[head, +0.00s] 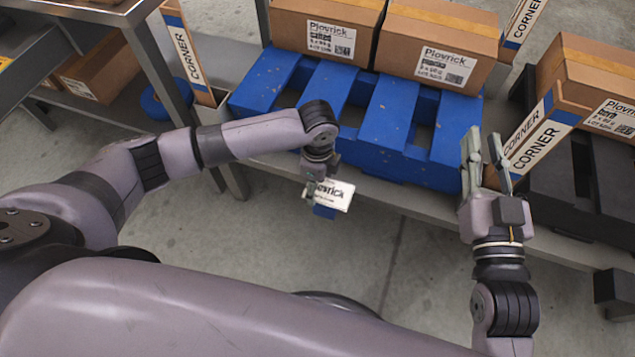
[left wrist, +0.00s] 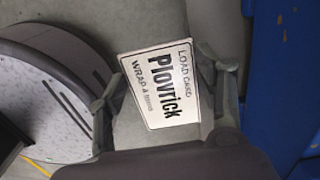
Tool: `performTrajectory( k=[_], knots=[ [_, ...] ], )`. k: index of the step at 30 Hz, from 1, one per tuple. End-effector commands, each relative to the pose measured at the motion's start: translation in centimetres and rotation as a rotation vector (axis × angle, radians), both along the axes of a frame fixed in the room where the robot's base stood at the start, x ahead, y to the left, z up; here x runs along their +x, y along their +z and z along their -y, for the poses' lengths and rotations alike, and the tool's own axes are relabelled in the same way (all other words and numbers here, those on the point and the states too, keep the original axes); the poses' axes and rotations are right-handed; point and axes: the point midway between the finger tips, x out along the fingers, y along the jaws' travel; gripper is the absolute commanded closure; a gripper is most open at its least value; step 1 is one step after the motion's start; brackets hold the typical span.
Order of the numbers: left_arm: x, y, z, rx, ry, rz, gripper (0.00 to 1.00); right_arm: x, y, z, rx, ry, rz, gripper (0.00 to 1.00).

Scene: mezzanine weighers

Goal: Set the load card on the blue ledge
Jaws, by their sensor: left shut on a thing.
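The load card (head: 333,194) is a small white card with black print reading "Plovrick". My left gripper (head: 314,186) is shut on it and holds it out in front of the rack, over the grey floor in the picture. In the left wrist view the card (left wrist: 160,85) sits between the two fingers, its print facing the camera. A small blue piece shows just below the card in the head view. The blue slatted pallet (head: 385,118) lies beyond the card; I see no separate blue ledge. My right gripper (head: 484,140) is empty, fingers pointing up and apart, at the pallet's right end.
Plovrick cartons (head: 435,45) stand at the back of the blue pallet; its front slats are bare. White-and-orange corner posts (head: 540,138) stand beside my right gripper and at the left. A black pallet (head: 600,185) lies at the right. A metal table (head: 95,15) is at the left.

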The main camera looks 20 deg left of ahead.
Motion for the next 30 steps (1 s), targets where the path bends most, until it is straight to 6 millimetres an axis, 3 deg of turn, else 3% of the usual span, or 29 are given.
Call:
performTrajectory(
  k=[8,9,18,30],
  knots=[
    [-0.03,-0.13,0.02,0.000,0.000,-0.001,0.57,0.02,-0.14,0.02,-0.003,-0.001,-0.012,0.79],
    [-0.02,-0.17,0.03,0.000,0.000,0.000,0.37,0.02,-0.28,0.03,-0.004,-0.001,-0.017,0.79],
    [-0.01,-0.16,0.00,0.000,0.000,0.000,0.18,0.02,-0.27,0.02,-0.004,-0.001,-0.017,0.79],
    [0.01,0.36,-0.03,0.001,0.000,0.000,0.18,0.01,-0.04,0.04,-0.003,-0.001,-0.011,0.79]
  ],
)
